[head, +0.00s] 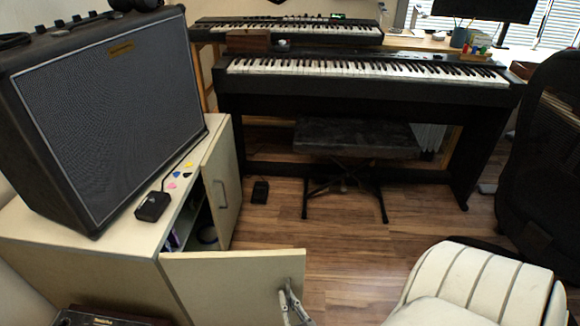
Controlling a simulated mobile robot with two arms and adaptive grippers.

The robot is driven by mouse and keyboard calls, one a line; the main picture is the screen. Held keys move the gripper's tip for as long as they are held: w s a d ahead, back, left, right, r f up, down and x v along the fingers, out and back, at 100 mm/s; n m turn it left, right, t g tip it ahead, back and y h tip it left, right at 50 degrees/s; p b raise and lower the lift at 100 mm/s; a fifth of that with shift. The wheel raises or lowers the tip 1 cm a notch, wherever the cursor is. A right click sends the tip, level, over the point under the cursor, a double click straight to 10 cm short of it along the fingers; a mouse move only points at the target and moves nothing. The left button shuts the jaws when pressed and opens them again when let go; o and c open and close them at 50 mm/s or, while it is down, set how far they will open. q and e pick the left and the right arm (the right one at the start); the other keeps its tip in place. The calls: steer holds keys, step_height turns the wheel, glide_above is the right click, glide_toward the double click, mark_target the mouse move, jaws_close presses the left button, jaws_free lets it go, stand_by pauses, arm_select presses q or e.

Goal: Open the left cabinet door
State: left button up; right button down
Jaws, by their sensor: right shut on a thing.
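The cream cabinet (75,255) stands at the left with its front facing right. Its left door (225,280) is the near one and stands wide open, swung out across the floor. My right gripper (292,303) is at the outer face of this door near its free edge, shut on the door's handle. The handle is mostly hidden by the fingers. The right door (221,185), farther back, has a grey bar handle (222,193). A dark gap shows part of the inside with items on a shelf. My left gripper is not in view.
A large amplifier (115,110) and a small black box (153,206) sit on the cabinet. A digital piano (365,88) with a black bench (355,137) stands behind. A dark chair (545,150) is at right. Wood floor (350,255) is clear between.

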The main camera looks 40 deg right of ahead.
steer(key=c, duration=1.5)
jaws_free()
steer(key=shift+c, duration=0.2)
steer(key=shift+s, duration=0.1)
steer(key=v, duration=0.7)
steer(key=shift+s, duration=0.15)
